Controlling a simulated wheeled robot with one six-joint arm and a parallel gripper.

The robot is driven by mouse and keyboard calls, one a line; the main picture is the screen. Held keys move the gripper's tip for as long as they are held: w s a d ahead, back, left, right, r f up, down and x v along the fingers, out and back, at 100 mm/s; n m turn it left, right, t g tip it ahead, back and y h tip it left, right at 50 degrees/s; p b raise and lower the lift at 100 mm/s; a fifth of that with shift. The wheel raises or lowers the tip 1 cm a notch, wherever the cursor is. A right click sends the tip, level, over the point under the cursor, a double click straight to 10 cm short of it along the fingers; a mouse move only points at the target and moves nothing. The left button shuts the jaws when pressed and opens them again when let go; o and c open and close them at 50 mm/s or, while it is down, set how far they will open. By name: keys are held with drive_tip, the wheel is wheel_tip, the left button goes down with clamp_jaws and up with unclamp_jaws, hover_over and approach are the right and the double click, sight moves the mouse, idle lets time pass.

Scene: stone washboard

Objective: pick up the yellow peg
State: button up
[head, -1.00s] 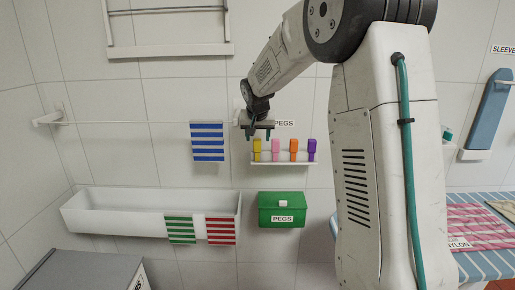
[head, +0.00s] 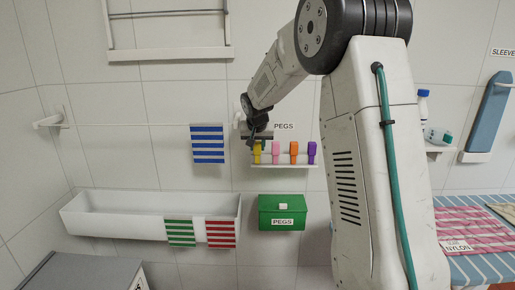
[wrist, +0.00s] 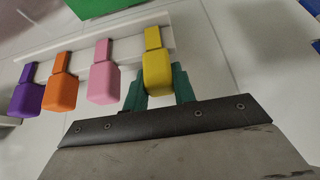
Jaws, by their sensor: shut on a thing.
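The yellow peg (wrist: 157,72) stands at the end of a row on a small white wall shelf (head: 285,166). In the head view the yellow peg (head: 258,155) is partly hidden by my gripper (head: 260,140). In the wrist view my gripper (wrist: 158,88) has its two green fingers on either side of the yellow peg, shut on it. The peg is still in line with the others, and I cannot tell whether it touches the shelf.
Pink (wrist: 104,78), orange (wrist: 62,90) and purple (wrist: 28,96) pegs stand in the same row, pink nearest. A blue striped cloth (head: 207,144) hangs to the left. Below are a green box (head: 282,212) labelled PEGS and a white trough (head: 130,215).

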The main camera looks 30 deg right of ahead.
drive_tip(key=shift+r, duration=0.65)
wheel_tip(320, 180, up, 2)
drive_tip(key=shift+r, duration=0.25)
drive_tip(key=s+a+r, duration=0.1)
drive_tip(key=s+a, duration=0.7)
drive_tip(key=s, duration=0.5)
drive_tip(key=shift+s+a, duration=0.15)
drive_tip(key=shift+s, duration=0.2)
